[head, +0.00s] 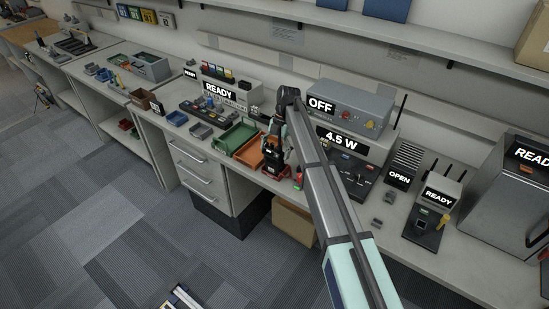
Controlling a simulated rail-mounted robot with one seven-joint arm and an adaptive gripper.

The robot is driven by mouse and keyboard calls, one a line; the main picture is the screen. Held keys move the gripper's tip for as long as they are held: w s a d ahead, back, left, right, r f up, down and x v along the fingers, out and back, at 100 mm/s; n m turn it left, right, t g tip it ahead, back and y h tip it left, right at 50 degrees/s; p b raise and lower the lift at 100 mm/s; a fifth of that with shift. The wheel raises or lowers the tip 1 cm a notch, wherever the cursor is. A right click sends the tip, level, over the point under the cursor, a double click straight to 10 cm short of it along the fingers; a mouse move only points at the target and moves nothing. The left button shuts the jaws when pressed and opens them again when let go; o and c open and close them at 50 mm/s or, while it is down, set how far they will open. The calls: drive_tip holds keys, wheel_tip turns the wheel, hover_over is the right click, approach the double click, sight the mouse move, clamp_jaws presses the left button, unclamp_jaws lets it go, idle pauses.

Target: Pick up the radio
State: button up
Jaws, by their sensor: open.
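My arm reaches over the bench, and its end hangs down by the orange tray (249,153). My gripper (273,158) is a small dark shape there, open, with its fingers hard to make out. A dark and red item (275,171) shows right below or beside it at the bench's front edge; it may be a radio, but I cannot tell whether the fingers touch it. A small red and green item (298,178) stands just to the right. My forearm hides part of the bench behind it.
A green tray (234,137) lies left of the orange one. Behind stand a grey box marked OFF (345,108) and a unit marked 4.5 W (352,150). A READY device with a yellow key (431,214) stands to the right. A cardboard box (293,219) sits under the bench.

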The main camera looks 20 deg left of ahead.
sight(274, 148)
drive_tip(key=shift+s+f, duration=0.15)
drive_tip(key=shift+f, duration=0.25)
drive_tip(key=c, duration=1.4)
drive_tip(key=shift+r, duration=0.15)
wheel_tip(274, 148, up, 12)
drive_tip(key=b, duration=0.4)
drive_tip(key=shift+a+f, duration=0.1)
drive_tip(key=shift+f, duration=0.1)
drive_tip(key=shift+r+p, duration=3.65)
drive_tip(key=shift+r, duration=0.2)
